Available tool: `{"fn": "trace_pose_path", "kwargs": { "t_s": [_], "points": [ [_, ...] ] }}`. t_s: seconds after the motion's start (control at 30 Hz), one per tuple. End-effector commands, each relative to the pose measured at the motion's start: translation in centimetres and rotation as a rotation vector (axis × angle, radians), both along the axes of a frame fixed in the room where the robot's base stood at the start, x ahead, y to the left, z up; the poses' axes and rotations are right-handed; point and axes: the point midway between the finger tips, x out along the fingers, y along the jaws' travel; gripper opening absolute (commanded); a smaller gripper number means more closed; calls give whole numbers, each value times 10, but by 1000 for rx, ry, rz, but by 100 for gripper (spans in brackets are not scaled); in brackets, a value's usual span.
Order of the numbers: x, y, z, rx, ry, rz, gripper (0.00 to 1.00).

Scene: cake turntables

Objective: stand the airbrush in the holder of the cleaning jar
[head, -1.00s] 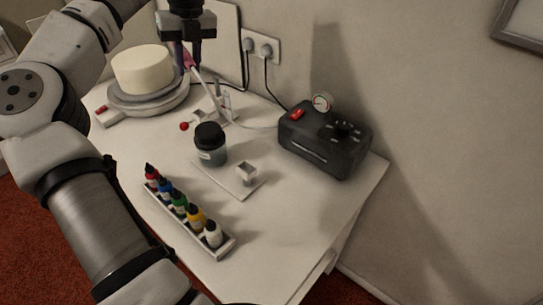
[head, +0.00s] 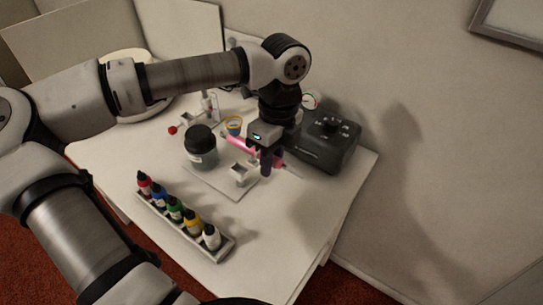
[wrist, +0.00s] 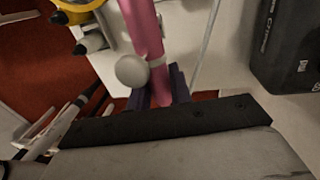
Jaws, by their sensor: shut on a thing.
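The pink airbrush (head: 240,145) is in my gripper (head: 270,163), which is shut on it. It lies slantwise in the head view, its pink body showing on both sides of the fingers. In the wrist view the pink body (wrist: 145,35) runs down between the dark fingers (wrist: 155,88), beside a pale round part. The cleaning jar (head: 201,148) has a black lid and stands on a white base plate. Its holder (head: 242,173), a small white square cup on the same plate, is just left of and below the fingers. Fingers and holder appear apart, but the height between them is unclear.
A black compressor (head: 328,145) with a gauge stands close to the right of my gripper. A rack of several colour bottles (head: 185,226) lies at the front left. A turntable with a cake (head: 130,60) is behind my arm. The right front table area is clear.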

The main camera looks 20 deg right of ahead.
Motion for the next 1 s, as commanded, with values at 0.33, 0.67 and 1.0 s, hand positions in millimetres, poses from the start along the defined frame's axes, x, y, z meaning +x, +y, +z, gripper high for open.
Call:
{"fn": "trace_pose_path", "kwargs": {
  "t_s": [0.33, 0.67, 1.0],
  "points": [
    [17, 11, -14, -1, 0, 2, 0],
    [36, 23, -29, -1, 0, 0, 0],
    [41, 27, -54, 1, -2, -1, 0]
  ]
}}
